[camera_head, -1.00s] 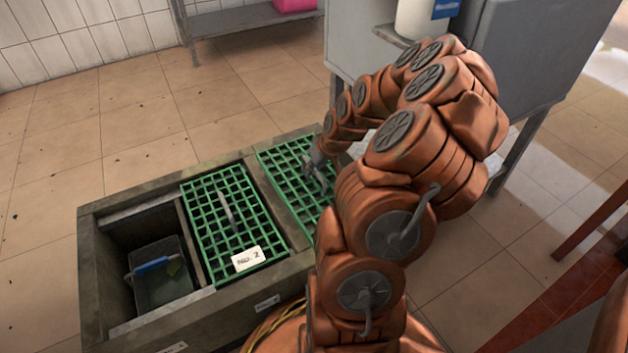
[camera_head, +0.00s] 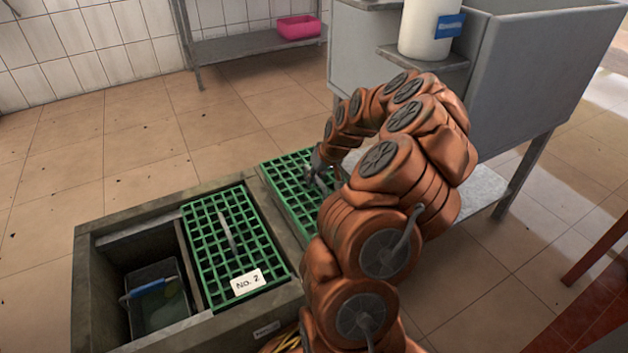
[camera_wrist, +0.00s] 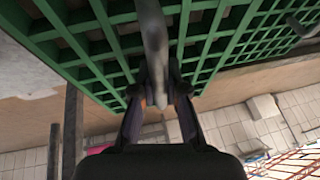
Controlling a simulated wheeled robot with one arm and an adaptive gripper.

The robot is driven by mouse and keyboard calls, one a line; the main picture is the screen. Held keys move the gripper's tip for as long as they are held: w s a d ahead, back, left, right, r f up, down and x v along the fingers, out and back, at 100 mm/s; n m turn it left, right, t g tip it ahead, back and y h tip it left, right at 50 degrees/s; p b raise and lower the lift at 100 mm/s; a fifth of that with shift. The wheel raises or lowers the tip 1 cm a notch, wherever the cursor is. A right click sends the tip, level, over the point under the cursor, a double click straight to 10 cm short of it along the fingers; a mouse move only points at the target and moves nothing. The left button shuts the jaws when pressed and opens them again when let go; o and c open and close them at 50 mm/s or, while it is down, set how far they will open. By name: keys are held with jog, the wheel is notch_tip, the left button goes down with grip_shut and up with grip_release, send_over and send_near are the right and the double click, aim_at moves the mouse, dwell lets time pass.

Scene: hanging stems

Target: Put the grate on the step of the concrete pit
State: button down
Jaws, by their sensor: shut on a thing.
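My gripper (camera_head: 319,176) is shut on the grey handle of a green grate (camera_head: 288,184) at the right end of the concrete pit (camera_head: 88,298). In the wrist view the handle (camera_wrist: 152,30) runs between the fingers (camera_wrist: 157,92), with the green bars (camera_wrist: 95,45) around it. The held grate covers the pit's far rim at that end and looks slightly raised; my arm hides its near right part. A second green grate (camera_head: 215,226), with a grey handle and a "No. 2" tag (camera_head: 247,282), lies over the middle. The step under the held grate is hidden.
The pit's left compartment is open and holds a dark container (camera_head: 160,305) with a blue handle. A grey sink unit (camera_head: 520,80) with a white container (camera_head: 428,30) stands close on the right. A low shelf (camera_head: 240,45) with a pink tub (camera_head: 298,27) is behind.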

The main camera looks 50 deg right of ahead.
aim_at(313, 187)
jog(key=shift+f+b, duration=0.75)
jog(key=shift+f, duration=0.8)
jog(key=shift+f, duration=0.1)
jog(key=c, duration=1.2)
grip_release()
jog(key=shift+f, duration=0.1)
jog(key=shift+r, duration=0.2)
